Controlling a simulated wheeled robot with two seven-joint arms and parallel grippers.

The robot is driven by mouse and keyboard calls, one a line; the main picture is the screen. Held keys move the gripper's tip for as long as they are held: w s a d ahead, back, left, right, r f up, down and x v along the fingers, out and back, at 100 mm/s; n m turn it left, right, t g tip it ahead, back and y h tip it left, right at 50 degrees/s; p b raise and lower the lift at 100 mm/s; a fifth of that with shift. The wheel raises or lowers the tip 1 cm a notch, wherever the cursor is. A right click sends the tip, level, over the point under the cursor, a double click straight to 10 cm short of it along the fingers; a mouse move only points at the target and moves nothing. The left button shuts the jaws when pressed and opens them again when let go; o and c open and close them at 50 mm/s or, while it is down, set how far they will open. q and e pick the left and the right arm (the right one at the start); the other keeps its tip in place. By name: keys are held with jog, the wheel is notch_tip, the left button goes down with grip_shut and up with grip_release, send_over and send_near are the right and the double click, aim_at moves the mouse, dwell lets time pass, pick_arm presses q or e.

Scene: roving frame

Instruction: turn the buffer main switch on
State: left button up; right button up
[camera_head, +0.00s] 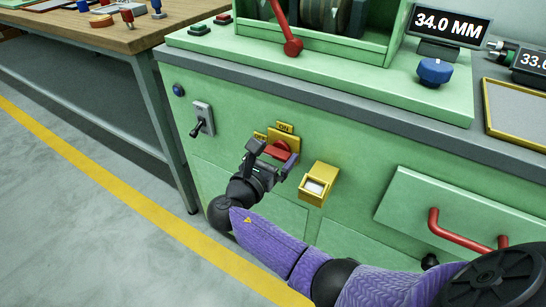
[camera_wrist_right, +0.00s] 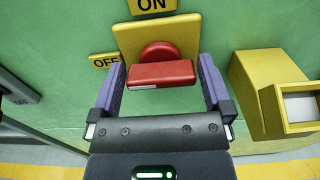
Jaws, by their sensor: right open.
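The buffer main switch is a red rotary knob (camera_head: 279,149) on a yellow plate (camera_head: 289,135) on the green cabinet front. An ON label (camera_head: 285,127) is above it and an OFF label (camera_head: 260,136) to its left. In the right wrist view the knob's red bar (camera_wrist_right: 162,74) lies roughly level, toward the OFF side. My right gripper (camera_head: 273,156) is open in front of the switch, one finger at each end of the bar, with small gaps showing. It partly hides the knob in the head view. My left gripper is not in view.
A yellow box with a pale rocker (camera_head: 318,182) sits just right of the switch. A grey toggle switch (camera_head: 203,117) is to the left. A drawer with a red handle (camera_head: 465,232) is at the right. A workbench (camera_head: 120,38) stands at upper left.

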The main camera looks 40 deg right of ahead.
jog(key=shift+c, duration=1.4)
jog(key=c, duration=0.6)
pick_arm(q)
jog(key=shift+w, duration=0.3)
pick_arm(e)
jog(key=shift+c, duration=0.2)
